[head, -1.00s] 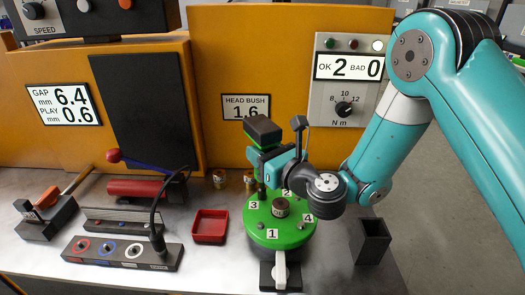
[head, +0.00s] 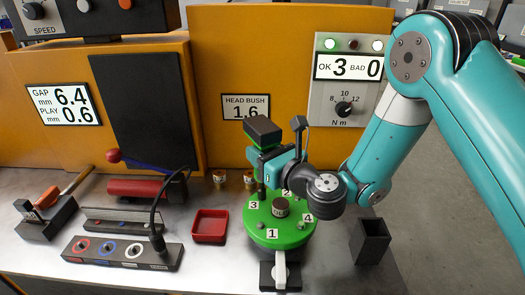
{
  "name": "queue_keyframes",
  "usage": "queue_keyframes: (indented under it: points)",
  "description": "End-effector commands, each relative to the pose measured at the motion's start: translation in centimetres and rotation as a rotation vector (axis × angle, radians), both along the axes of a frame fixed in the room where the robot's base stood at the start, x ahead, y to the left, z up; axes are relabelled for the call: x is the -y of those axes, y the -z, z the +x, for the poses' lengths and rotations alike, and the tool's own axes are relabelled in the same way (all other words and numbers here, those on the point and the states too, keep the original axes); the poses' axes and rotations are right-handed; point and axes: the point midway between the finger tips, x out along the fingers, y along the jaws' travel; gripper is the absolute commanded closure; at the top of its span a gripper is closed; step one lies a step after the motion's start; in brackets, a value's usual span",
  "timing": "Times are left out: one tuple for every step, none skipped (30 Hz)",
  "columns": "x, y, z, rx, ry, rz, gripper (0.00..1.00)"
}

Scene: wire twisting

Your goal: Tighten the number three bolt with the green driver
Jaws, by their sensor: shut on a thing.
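The green driver (head: 263,133) stands upright with a dark top, its tip down at the bolt by the number three label (head: 253,205). My gripper (head: 266,158) is shut on the driver's body. The round green plate (head: 276,236) carries labels 1, 2, 3 and 4 and a brown-grey centre piece (head: 280,207). Bolts show near labels 1 and 4. The number three bolt itself is hidden under the driver. The counter panel (head: 348,67) reads OK 3, BAD 0, and its left green lamp (head: 330,44) is lit.
A torque knob (head: 343,109) sits below the counter. A red tray (head: 210,226) lies left of the plate, and a dark open square holder (head: 370,240) stands right. A black-and-grey gauge block (head: 122,252) with coloured rings is at front left.

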Motion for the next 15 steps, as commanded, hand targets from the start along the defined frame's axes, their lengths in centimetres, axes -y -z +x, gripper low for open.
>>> queue_keyframes:
  points:
    - [0.0,0.0,-0.1,-0.005,-0.001,-0.005,0.94]
    - [0.0,-0.1,-0.1,-0.005,-0.001,-0.005,0.94]
    - [0.0,-0.4,-0.1,-0.005,-0.001,-0.005,0.94]
    - [0.0,-0.7,-0.1,-0.004,-0.001,-0.005,0.94]
    - [0.0,-0.9,-0.1,-0.004,-0.001,-0.005,0.94]
    - [0.0,-1.3,-0.1,-0.003,0.000,-0.004,0.94]
    - [0.0,-1.6,-0.1,-0.002,0.000,-0.003,0.94]
    - [0.0,-1.9,0.0,-0.002,0.000,-0.003,0.94]
    - [0.0,-2.3,0.0,-0.002,0.000,-0.003,0.94]
    - [0.0,-2.5,0.0,-0.002,0.000,-0.003,0.94]
    - [0.0,-2.8,0.0,-0.001,0.000,-0.002,0.94]
    - [0.0,-3.1,0.0,-0.001,0.000,-0.002,0.94]
    - [0.0,-3.4,0.0,-0.001,0.000,-0.002,0.94]
    - [0.0,-3.6,0.0,-0.001,0.000,-0.001,0.94]
    - [0.0,-3.9,0.0,-0.001,0.000,-0.001,0.94]
